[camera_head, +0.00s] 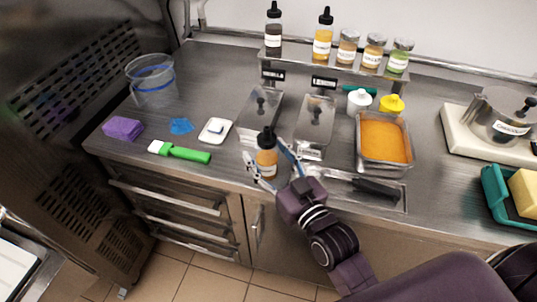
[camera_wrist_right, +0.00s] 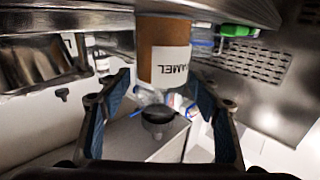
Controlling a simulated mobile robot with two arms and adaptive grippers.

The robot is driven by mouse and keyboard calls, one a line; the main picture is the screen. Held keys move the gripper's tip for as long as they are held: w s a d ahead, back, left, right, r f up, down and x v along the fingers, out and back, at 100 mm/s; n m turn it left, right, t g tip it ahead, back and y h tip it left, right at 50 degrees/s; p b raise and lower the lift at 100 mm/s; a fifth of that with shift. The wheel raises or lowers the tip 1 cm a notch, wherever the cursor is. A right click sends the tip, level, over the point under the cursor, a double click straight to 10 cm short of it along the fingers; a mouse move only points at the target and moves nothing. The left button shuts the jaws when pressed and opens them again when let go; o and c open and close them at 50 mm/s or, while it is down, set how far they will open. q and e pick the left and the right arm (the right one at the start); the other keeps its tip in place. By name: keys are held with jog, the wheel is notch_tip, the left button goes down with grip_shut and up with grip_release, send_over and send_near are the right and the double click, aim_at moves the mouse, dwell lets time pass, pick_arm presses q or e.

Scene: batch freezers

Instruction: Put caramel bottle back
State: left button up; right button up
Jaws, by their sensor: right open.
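The caramel bottle (camera_head: 267,163), amber with a black dropper cap and a white label, stands upright on the steel counter near its front edge. In the right wrist view the bottle (camera_wrist_right: 163,50) appears upside down, its label partly reading "CARAMEL". My right gripper (camera_head: 265,152) is open, with one blue-padded finger on each side of the bottle. In the wrist view gaps show between the fingers and the bottle. A raised shelf (camera_head: 300,60) at the back holds a dark bottle (camera_head: 274,38) and a yellow bottle (camera_head: 323,42), with a gap between them. My left gripper is not in view.
Lidded steel pans (camera_head: 314,122) lie behind the bottle. An orange-filled pan (camera_head: 384,140) and a tray with a dark-handled tool (camera_head: 375,190) are to the right. A green brush (camera_head: 185,154) and a white scale (camera_head: 215,131) are left. Several jars (camera_head: 373,52) stand on the shelf.

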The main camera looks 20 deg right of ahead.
jog(key=shift+r, duration=0.2)
jog(key=shift+s+d+f, duration=0.1)
jog(key=shift+s+f, duration=0.05)
jog(key=shift+s, duration=0.15)
jog(key=s+d+b, duration=0.2)
jog(key=s, duration=0.9)
jog(key=shift+s, duration=0.1)
